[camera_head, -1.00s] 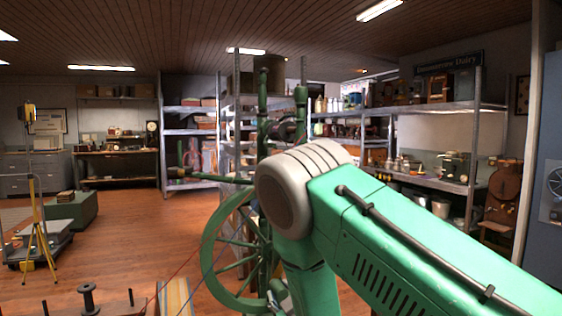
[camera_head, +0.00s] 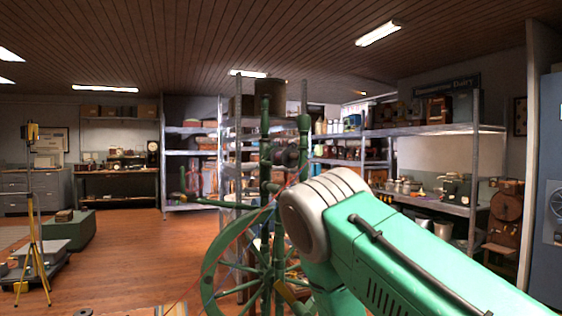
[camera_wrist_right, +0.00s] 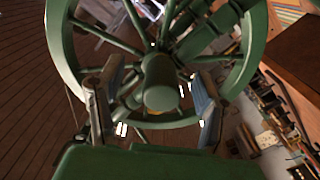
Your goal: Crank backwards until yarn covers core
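The green spinning wheel (camera_head: 207,272) stands in front of me in the head view, its lower part cut off. Its green uprights carry a dark bobbin part (camera_head: 286,156); a thin red strand runs near it. I cannot tell how much core the yarn covers. In the right wrist view the wheel (camera_wrist_right: 60,50) fills the upper part, with a thick green crank handle (camera_wrist_right: 160,82) pointing at the camera. My right gripper (camera_wrist_right: 155,105) is open, a finger on each side of the handle with gaps visible. In the head view my right arm hides it. My left gripper is not in view.
Metal shelves (camera_head: 435,130) with goods stand behind on the right. A yellow tripod (camera_head: 38,250) and a green block (camera_head: 68,230) stand at the left. The wooden floor (camera_head: 140,255) left of the wheel is mostly clear.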

